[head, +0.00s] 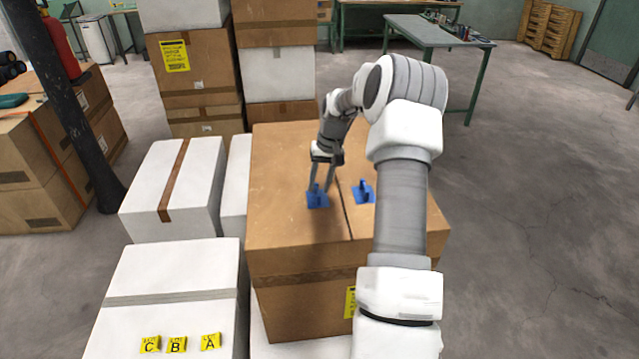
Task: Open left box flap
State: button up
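A large brown cardboard box (285,235) stands in the middle of the head view. Its top is closed, with a left flap (280,160) and a right flap (400,215) lying flat along a dark seam. A blue handle (317,201) sits on the left flap near the seam, and another blue handle (364,192) sits on the right flap. My gripper (322,187) points down at the left handle. Its fingers are apart, close around the handle's upright part. Contact with the handle cannot be made out. My arm hides part of the right flap.
White boxes (185,185) stand left of the brown box, and the front one (170,280) carries yellow tags A, B and C. Stacked boxes (275,75) rise behind. A dark post (75,110) stands at left. Open floor (540,220) lies to the right, with a green table (430,32) beyond.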

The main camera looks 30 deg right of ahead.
grip_shut()
dwell(1.3)
